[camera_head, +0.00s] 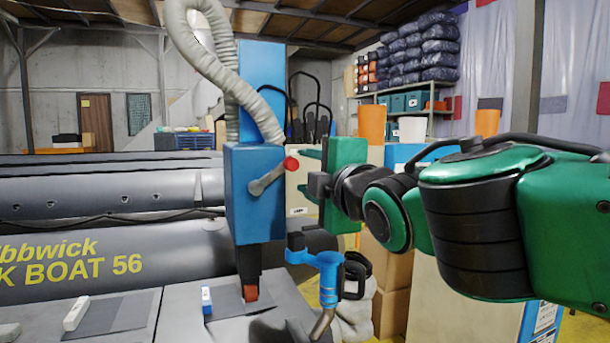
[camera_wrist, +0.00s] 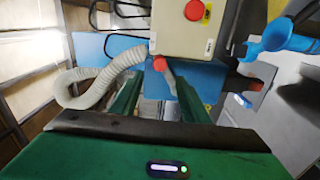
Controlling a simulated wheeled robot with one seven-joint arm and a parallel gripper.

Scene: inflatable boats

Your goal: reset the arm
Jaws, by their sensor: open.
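My green gripper (camera_head: 303,172) is in the middle of the head view, at the end of my green and black arm, pointing left. Its two fingers are apart with nothing held between them. A grey lever with a red knob (camera_head: 291,163) is on the side of a blue machine box (camera_head: 252,200), just beyond the fingertips. In the wrist view my gripper (camera_wrist: 160,80) shows both green fingers spread, with the red knob (camera_wrist: 160,63) just past the tips. I cannot tell whether a finger touches it.
A blue nozzle tool (camera_head: 328,275) hangs below my gripper. A grey boat (camera_head: 110,250) lies at left, and a grey hose (camera_head: 228,75) rises from the machine. Cardboard boxes (camera_head: 385,265) stand behind my arm.

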